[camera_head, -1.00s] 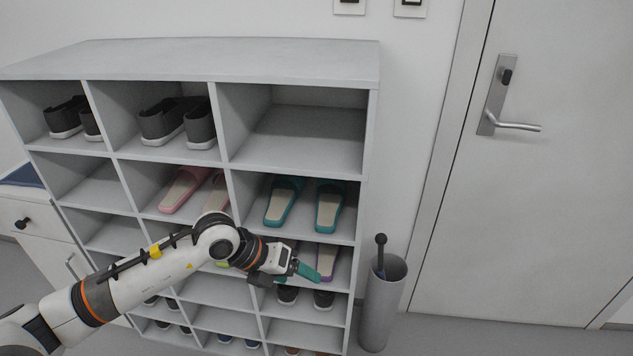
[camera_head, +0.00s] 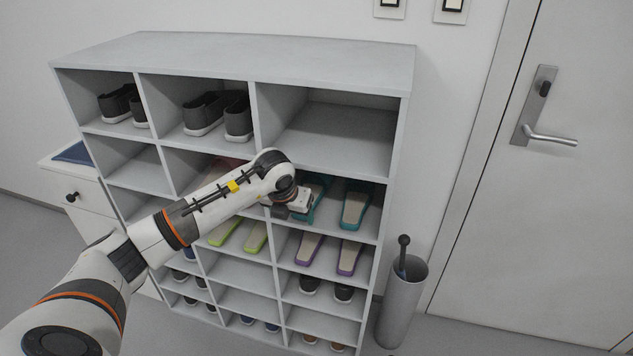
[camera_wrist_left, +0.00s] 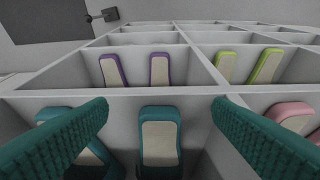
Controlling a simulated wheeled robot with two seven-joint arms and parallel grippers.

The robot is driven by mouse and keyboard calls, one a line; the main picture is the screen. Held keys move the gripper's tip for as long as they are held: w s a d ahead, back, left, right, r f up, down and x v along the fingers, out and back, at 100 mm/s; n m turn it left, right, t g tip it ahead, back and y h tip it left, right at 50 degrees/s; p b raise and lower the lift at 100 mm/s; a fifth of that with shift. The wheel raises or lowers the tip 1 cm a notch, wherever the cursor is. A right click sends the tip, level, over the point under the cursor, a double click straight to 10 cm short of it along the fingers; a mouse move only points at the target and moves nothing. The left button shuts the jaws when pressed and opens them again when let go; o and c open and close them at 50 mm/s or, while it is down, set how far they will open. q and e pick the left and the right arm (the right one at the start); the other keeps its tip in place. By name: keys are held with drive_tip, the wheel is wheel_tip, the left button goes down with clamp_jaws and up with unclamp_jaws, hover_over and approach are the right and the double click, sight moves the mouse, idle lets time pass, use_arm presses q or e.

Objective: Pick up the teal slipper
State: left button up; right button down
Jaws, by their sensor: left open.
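Two teal slippers with beige insoles stand in a right-hand compartment of the shoe rack. The left teal slipper (camera_head: 318,190) is partly hidden by my left gripper (camera_head: 302,206) in the head view; the right teal slipper (camera_head: 356,204) is clear. In the wrist view, my left gripper (camera_wrist_left: 160,104) is open, its two green fingers wide apart. One teal slipper (camera_wrist_left: 159,138) shows between the fingers, with nothing held. The other teal slipper (camera_wrist_left: 92,150) is partly behind the finger at picture left. My right gripper is out of view.
The rack's dividers (camera_wrist_left: 199,122) stand close to the fingers. Pink slippers (camera_wrist_left: 292,114) are in the neighbouring compartment; purple slippers (camera_head: 349,257) and lime slippers (camera_head: 256,237) are one row below. A grey cylinder bin (camera_head: 402,305) stands right of the rack.

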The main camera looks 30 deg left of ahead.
use_arm(q)
drive_tip(key=w, duration=0.3)
drive_tip(key=shift+w+a, duration=0.15)
drive_tip(key=shift+a, duration=0.1)
drive_tip(key=shift+x, duration=1.7)
drive_tip(key=shift+r, duration=0.15)
drive_tip(key=shift+c, duration=1)
drive_tip(key=c, duration=0.9)
